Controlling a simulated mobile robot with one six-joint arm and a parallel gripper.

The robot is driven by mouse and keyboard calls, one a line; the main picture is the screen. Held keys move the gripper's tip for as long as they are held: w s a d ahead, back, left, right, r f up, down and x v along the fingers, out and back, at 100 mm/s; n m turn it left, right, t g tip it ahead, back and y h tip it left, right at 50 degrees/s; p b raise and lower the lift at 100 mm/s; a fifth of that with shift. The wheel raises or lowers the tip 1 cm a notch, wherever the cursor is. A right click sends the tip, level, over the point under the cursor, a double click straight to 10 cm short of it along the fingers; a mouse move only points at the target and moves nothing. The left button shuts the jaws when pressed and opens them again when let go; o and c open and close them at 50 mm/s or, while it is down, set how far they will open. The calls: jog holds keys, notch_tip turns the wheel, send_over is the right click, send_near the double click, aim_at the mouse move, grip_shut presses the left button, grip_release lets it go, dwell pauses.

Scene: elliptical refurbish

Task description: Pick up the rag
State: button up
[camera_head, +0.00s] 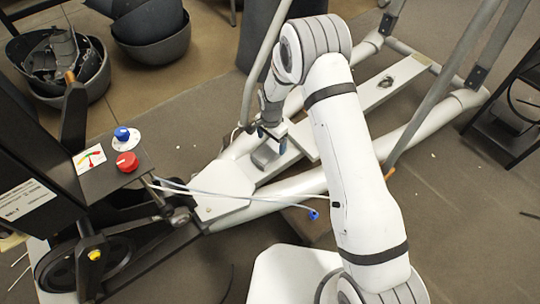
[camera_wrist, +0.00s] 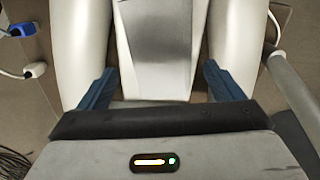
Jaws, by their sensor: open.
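My gripper (camera_head: 272,140) is open above the white frame of the elliptical machine (camera_head: 300,185). In the wrist view its two blue fingertips (camera_wrist: 160,90) stand wide apart with nothing held between them. A smooth grey patch (camera_wrist: 168,45) lies on the light centre beam (camera_wrist: 128,60), ahead of the fingers. In the head view a small grey piece (camera_head: 265,156) shows just below my gripper. I cannot tell whether either is the rag, and no clearly cloth-like thing shows. My gripper hides part of this area.
White tubes (camera_wrist: 75,50) run along both sides of the beam. A control box with a red button (camera_head: 127,162) and a blue knob (camera_head: 122,134) stands at the left. Cables (camera_head: 230,195) cross the frame. Dark bins (camera_head: 150,30) sit at the back left.

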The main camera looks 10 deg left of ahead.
aim_at(271, 148)
notch_tip(271, 148, down, 5)
jog(key=b, duration=0.2)
jog(key=shift+f+b, duration=0.15)
jog(key=shift+b, duration=0.15)
jog(key=shift+c, duration=0.2)
jog(key=c, duration=1)
notch_tip(271, 148, up, 10)
jog(key=p, duration=0.4)
jog(key=shift+s, duration=0.1)
